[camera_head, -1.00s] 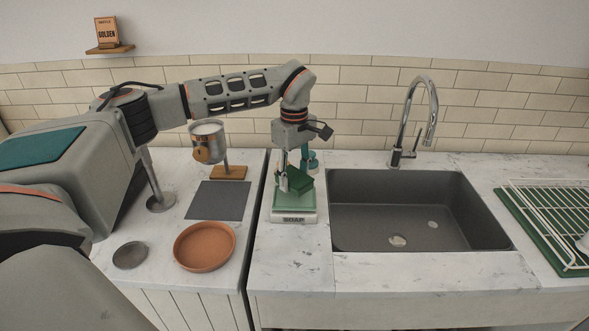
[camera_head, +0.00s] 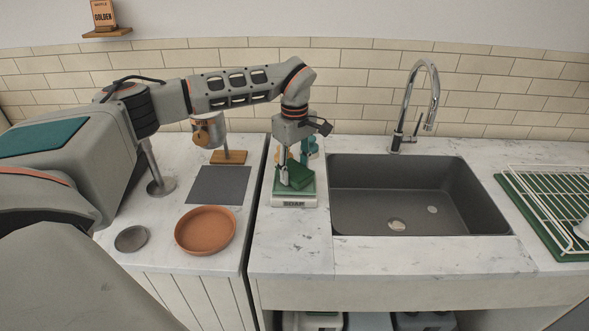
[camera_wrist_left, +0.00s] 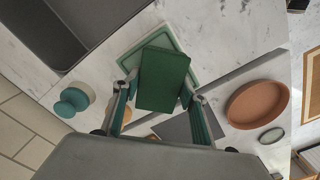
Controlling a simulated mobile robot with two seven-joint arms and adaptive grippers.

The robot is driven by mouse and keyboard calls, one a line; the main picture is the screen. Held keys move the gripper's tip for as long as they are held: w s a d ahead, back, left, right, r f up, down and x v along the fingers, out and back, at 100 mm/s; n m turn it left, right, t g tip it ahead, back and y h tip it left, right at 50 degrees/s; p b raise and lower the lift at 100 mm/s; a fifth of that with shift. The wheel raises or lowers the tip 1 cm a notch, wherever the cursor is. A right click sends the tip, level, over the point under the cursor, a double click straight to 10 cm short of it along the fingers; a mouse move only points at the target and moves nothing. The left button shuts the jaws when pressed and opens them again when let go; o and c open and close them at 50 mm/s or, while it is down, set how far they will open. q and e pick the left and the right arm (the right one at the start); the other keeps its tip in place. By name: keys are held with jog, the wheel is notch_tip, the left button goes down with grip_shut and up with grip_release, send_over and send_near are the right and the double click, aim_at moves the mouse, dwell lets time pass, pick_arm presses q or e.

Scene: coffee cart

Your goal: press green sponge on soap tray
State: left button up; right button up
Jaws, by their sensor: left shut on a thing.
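My left gripper (camera_head: 291,182) is shut on the dark green sponge (camera_head: 301,182) and points down over the soap tray. The sponge also shows between the two fingers in the left wrist view (camera_wrist_left: 163,80). The soap tray (camera_head: 294,203) is pale green inside with a white front marked SOAP, and stands left of the sink. In the left wrist view the tray's light green rim (camera_wrist_left: 131,58) shows around the sponge. The sponge sits low over the tray, slightly tilted; whether it touches the surface I cannot tell. My right gripper is not in view.
A teal-topped item (camera_wrist_left: 70,103) stands behind the tray. The grey sink (camera_head: 400,215) with its tall faucet (camera_head: 428,95) is to the right. A dish rack (camera_head: 555,215) is far right.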

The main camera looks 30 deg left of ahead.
aim_at(295, 169)
pick_arm(q)
jog(key=shift+f, duration=1.05)
dwell(1.4)
jog(key=shift+r, duration=3.55)
